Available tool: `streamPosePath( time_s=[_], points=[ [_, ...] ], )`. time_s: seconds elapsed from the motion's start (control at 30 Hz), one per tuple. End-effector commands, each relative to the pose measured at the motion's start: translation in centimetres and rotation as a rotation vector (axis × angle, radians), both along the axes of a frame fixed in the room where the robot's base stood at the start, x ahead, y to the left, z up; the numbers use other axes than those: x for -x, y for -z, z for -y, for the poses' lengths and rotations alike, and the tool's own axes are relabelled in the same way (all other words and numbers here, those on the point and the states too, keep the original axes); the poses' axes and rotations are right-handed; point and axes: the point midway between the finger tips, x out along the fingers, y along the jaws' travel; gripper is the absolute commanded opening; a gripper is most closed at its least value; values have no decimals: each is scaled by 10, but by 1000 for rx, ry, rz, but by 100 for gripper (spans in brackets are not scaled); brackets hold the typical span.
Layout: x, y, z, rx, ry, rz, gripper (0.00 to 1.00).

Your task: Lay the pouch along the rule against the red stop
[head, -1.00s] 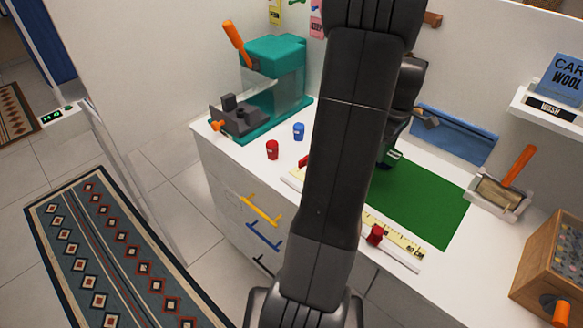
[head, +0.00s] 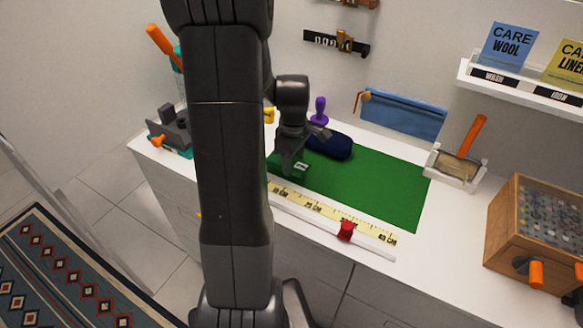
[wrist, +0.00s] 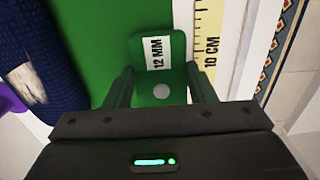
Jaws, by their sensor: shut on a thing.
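My gripper (head: 290,160) is shut on a flat green pouch (head: 283,167) with a white "12 MM" label. In the wrist view the pouch (wrist: 160,65) sits between the two fingers (wrist: 160,90), with a round grey dot on it. It is over the green mat, beside the rule's edge; I cannot tell if it touches the mat. The yellow rule (head: 313,206) runs along the table front; the wrist view shows its 10 CM mark (wrist: 207,50). The red stop (head: 345,231) sits on the rule, to the right of the pouch and apart from it.
A navy knitted roll (head: 330,146) and a purple-handled tool (head: 319,110) are behind my gripper. A blue zipped case (head: 402,115) is at the back wall. A brush tray (head: 455,168) and a wooden box (head: 522,235) stand right. The green mat's (head: 385,190) right part is clear.

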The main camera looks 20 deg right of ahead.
Motion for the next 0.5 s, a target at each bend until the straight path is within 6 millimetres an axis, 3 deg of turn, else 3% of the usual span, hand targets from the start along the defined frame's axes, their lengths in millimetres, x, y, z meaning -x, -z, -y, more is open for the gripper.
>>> streamPosePath(
  time_s=[0.2, 0.5],
  points=[
    [1, 30, 0, -1, 0, -3, 28],
    [0, 33, 0, 0, -1, 0, 28]
  ],
)
